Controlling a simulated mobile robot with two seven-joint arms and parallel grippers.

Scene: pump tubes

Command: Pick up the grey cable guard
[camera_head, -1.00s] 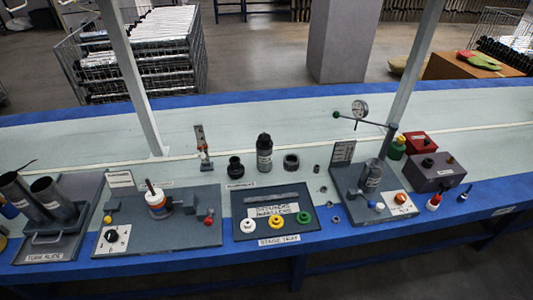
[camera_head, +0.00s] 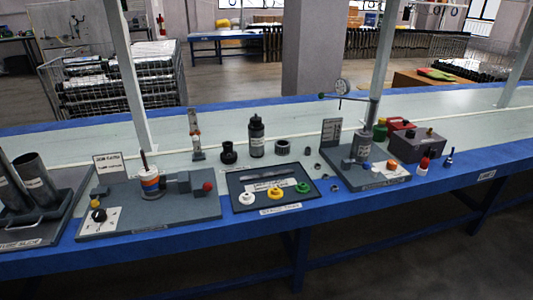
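A thin, flat grey strip (camera_head: 268,174) lies along the back part of the dark staging tray (camera_head: 245,206). It looks like the grey cable guard, but it is too small for me to be certain. A white label lies just in front of it, with a white ring (camera_head: 246,197), a yellow ring (camera_head: 275,194) and a green ring (camera_head: 303,187) in the tray's front row. Neither of my grippers is in view.
Behind the tray stand a black bottle (camera_head: 256,137), a black fitting (camera_head: 228,152) and a dark ring (camera_head: 282,147). A left fixture board (camera_head: 120,226) and a right fixture board (camera_head: 390,178) flank the tray. Upright posts rise from the blue-edged bench (camera_head: 350,202).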

